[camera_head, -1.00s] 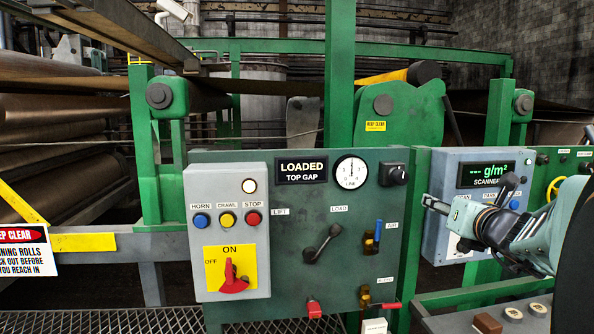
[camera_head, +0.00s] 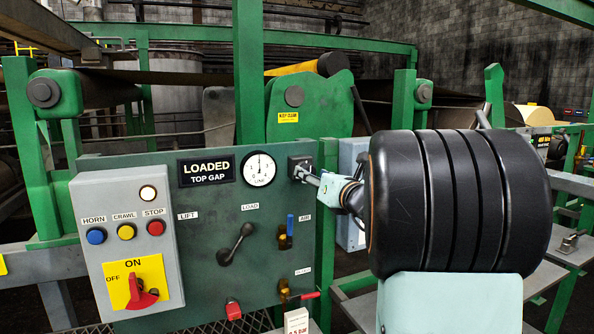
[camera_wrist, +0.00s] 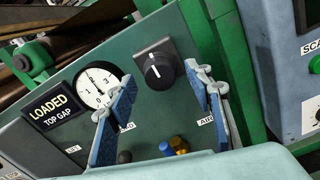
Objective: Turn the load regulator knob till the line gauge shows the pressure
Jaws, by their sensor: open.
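The load regulator knob (camera_wrist: 158,68) is a round black knob with a white mark, on a square dark plate at the panel's upper right. It is partly hidden by my gripper in the head view (camera_head: 297,164). The white LINE gauge (camera_head: 259,169) is left of it, its needle pointing about straight up; it also shows in the wrist view (camera_wrist: 97,86), partly covered by a finger. My gripper (camera_wrist: 163,80) is open, its blue-padded fingers on either side of the knob's lower part in the picture. Whether they touch it I cannot tell.
The panel also carries a LOADED sign (camera_head: 207,169), a black LOAD lever (camera_head: 236,244), a blue-handled valve (camera_head: 289,231) and red-handled parts below. A grey switch box (camera_head: 127,245) is at left. A white card (camera_head: 297,321) appears to read 0.5 bar. Green posts stand close to the right.

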